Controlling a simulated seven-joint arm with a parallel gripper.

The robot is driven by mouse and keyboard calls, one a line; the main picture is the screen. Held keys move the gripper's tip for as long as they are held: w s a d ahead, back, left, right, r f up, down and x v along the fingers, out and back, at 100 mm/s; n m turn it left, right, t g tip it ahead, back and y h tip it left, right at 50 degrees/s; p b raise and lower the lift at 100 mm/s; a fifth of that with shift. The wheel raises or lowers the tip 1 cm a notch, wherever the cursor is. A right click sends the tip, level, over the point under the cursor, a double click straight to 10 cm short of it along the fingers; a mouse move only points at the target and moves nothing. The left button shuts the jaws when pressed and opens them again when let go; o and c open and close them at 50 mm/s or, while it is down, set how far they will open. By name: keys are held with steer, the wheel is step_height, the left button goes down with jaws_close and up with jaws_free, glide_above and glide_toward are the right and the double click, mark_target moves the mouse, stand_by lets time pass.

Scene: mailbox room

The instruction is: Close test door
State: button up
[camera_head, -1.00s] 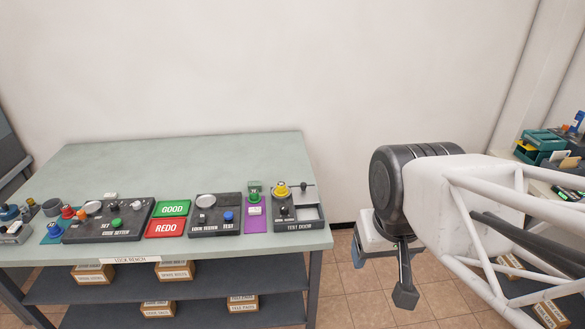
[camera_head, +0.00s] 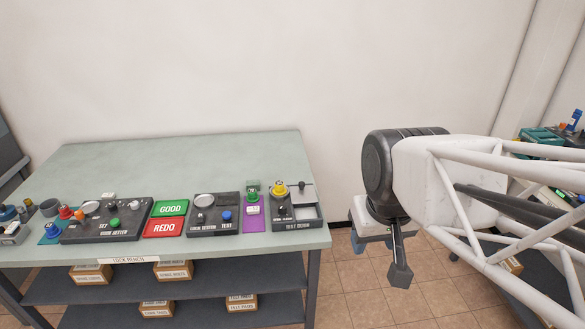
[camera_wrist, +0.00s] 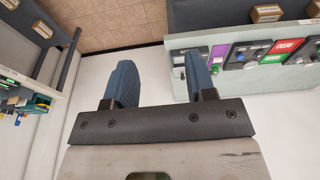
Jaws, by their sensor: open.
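The test door unit (camera_head: 294,206) is a dark panel at the right end of the bench in the head view. It has a yellow knob (camera_head: 279,189), a small black knob and a light open-looking recess with a grey plate and a knobbed post (camera_head: 302,192) behind it. In the wrist view the unit (camera_wrist: 182,58) shows near the bench's edge, partly hidden by a finger. My gripper (camera_wrist: 160,80) is open and empty, its blue pads apart. In the head view it hangs right of the bench, mostly hidden behind my wrist.
The green-grey bench (camera_head: 180,155) carries a code setter panel (camera_head: 108,220), a green GOOD plate (camera_head: 170,208), a red REDO plate (camera_head: 165,227) and a lock test panel (camera_head: 216,213). Labelled boxes sit on shelves below. Floor between bench and right-hand table is clear.

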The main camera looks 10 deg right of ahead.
steer(key=w+r+n, duration=0.1)
steer(key=w+n, duration=0.1)
steer(key=w, duration=1.2)
steer(key=n+g, duration=0.3)
steer(key=n, duration=0.4)
glide_above(302, 183)
steer(key=f, duration=1.8)
steer(key=shift+s+f, duration=0.3)
steer(key=shift+f, duration=0.1)
steer(key=shift+w+f, duration=0.4)
steer(key=shift+f, duration=0.05)
steer(key=shift+f, duration=3.9)
steer(key=shift+c, duration=0.2)
